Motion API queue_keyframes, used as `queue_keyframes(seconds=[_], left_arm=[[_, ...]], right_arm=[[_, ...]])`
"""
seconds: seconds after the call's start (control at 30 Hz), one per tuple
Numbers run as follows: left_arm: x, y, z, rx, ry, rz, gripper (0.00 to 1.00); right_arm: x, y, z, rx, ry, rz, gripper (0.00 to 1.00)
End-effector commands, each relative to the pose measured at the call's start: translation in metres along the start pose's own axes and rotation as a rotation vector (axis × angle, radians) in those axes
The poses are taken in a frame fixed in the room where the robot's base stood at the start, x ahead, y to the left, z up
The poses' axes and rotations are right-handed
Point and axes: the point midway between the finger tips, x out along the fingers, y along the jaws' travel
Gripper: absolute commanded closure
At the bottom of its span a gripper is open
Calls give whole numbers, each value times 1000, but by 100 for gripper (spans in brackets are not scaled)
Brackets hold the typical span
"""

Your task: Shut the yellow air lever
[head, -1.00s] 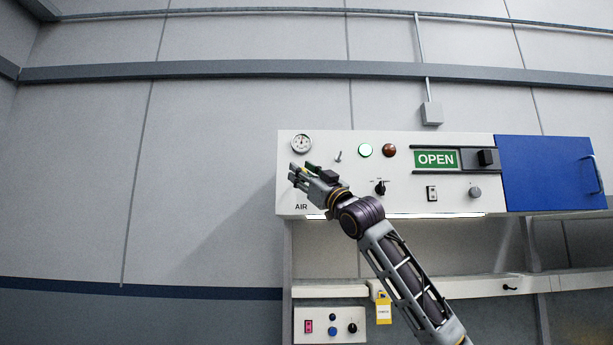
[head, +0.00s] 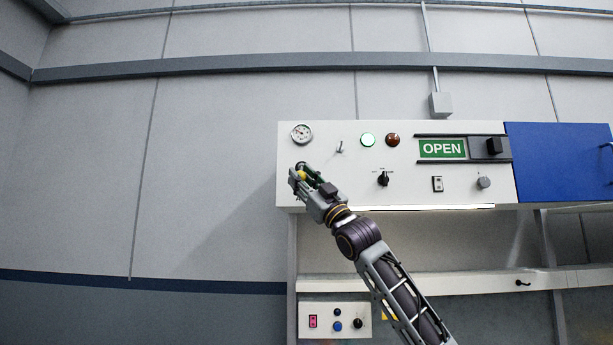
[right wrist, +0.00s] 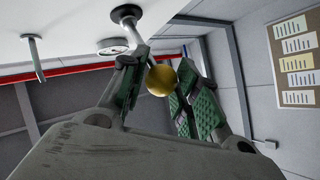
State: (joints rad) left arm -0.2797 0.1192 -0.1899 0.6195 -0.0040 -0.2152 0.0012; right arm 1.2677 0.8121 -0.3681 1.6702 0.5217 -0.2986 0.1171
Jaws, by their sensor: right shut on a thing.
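The yellow air lever shows as a yellow ball knob (head: 301,175) at the left end of the white panel (head: 400,195), below the round gauge. In the right wrist view the knob (right wrist: 161,80) sits between the green finger pads. A dark round mount and short grey stem (right wrist: 128,14) show above it; the fingers hide part of the lever. My right gripper (head: 304,178) reaches up from the lower right and is shut on the knob. My left gripper is not in view.
The round gauge (head: 302,133), a small toggle (head: 340,147), green and red lamps and a black selector (head: 383,179) lie close to my right gripper. An OPEN sign (head: 442,149) and blue door (head: 560,160) are farther right. The wall to the left is clear.

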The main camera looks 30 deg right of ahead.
Motion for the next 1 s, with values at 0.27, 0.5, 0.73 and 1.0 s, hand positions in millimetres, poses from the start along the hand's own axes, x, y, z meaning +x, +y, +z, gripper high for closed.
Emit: queue_keyframes(seconds=[0.27, 0.5, 0.73, 1.0], left_arm=[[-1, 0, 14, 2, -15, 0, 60], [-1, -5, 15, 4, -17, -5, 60], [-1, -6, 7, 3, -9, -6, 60], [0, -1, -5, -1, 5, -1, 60]], right_arm=[[0, -3, 10, 4, -13, -2, 93], [0, -3, 11, 4, -15, -1, 93], [0, -2, 10, 3, -13, -1, 52], [0, 0, 6, 1, -8, 1, 49]])
